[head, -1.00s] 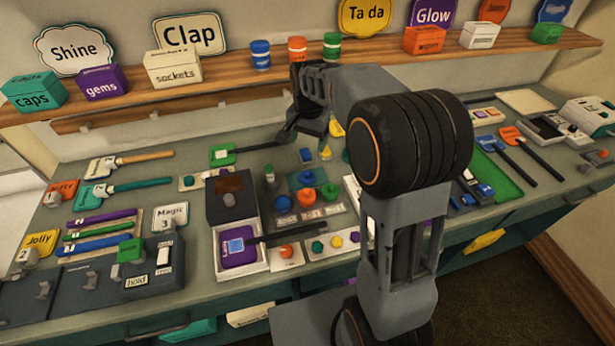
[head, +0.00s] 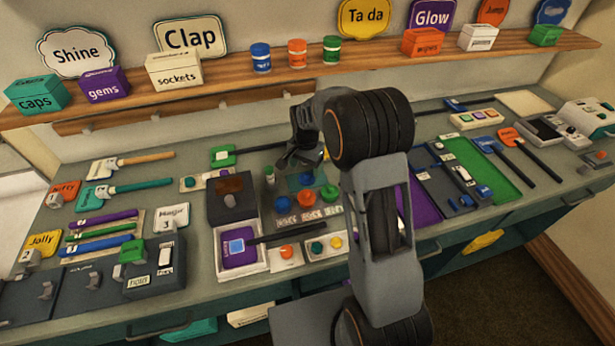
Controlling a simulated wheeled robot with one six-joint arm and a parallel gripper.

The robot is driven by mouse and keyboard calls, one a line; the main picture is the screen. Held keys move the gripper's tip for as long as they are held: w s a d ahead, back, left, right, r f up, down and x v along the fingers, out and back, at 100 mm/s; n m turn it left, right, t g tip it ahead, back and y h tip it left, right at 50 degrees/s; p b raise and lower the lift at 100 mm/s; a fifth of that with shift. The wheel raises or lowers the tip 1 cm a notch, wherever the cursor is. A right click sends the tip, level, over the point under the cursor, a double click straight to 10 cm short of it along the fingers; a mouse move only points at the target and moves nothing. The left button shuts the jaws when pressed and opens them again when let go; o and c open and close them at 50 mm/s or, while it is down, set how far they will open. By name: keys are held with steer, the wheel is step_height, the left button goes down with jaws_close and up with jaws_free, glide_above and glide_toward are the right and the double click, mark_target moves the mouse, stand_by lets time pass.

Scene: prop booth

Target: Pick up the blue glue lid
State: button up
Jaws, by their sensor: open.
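A small blue round piece (head: 306,179), which may be the blue glue lid, sits on a dark teal pad in the middle of the bench in the head view. A second blue round piece (head: 282,204) stands at the left of a front row, beside an orange one (head: 306,196) and a green one (head: 329,193). The labels before the row are too small to read, so I cannot tell which blue piece is the glue lid. My gripper (head: 298,164) is open and empty, pointing down just above and behind the blue piece on the pad.
A dark box (head: 232,198) is further left, with a white tray (head: 264,262) holding a purple item in front. Blue, orange and green jars (head: 297,53) stand on the shelf behind.

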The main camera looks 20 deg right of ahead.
mark_target(307, 174)
steer(key=shift+s+d+f+p, duration=0.15)
steer(key=shift+f+p, duration=0.25)
steer(key=shift+f, duration=1.65)
steer(key=shift+c, duration=0.3)
steer(key=c, duration=0.7)
steer(key=shift+r, duration=0.1)
